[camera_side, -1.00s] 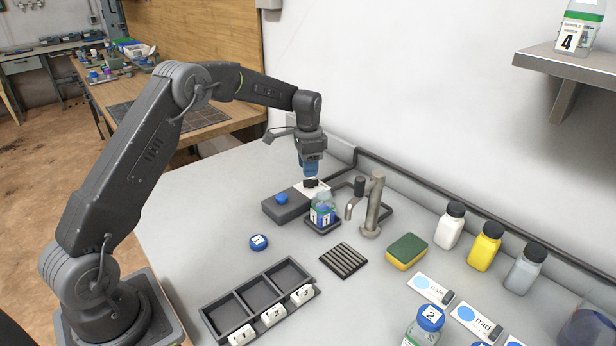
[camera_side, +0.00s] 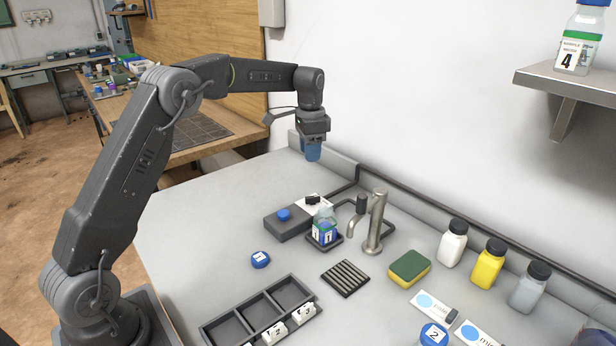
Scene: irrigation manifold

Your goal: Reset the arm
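My gripper (camera_side: 311,152), with blue fingertips, hangs pointing down above the far part of the grey bench. It is well clear of everything below it. I see nothing held in it, but the fingers overlap from this side, so I cannot tell how far apart they are. Below it stands a small bottle (camera_side: 325,232) labelled 1, without its cap, on a dark pad beside a grey device (camera_side: 286,225) with a blue knob. A blue cap (camera_side: 260,260) marked 1 lies on the bench to the front left.
A metal tap (camera_side: 376,222) stands right of the bottle. A slotted rack (camera_side: 262,312), a ridged mat (camera_side: 345,278), a sponge (camera_side: 409,268), and white (camera_side: 453,243), yellow (camera_side: 488,263) and grey (camera_side: 530,287) bottles stand around. A wall shelf (camera_side: 570,82) holds bottle 4 (camera_side: 579,40).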

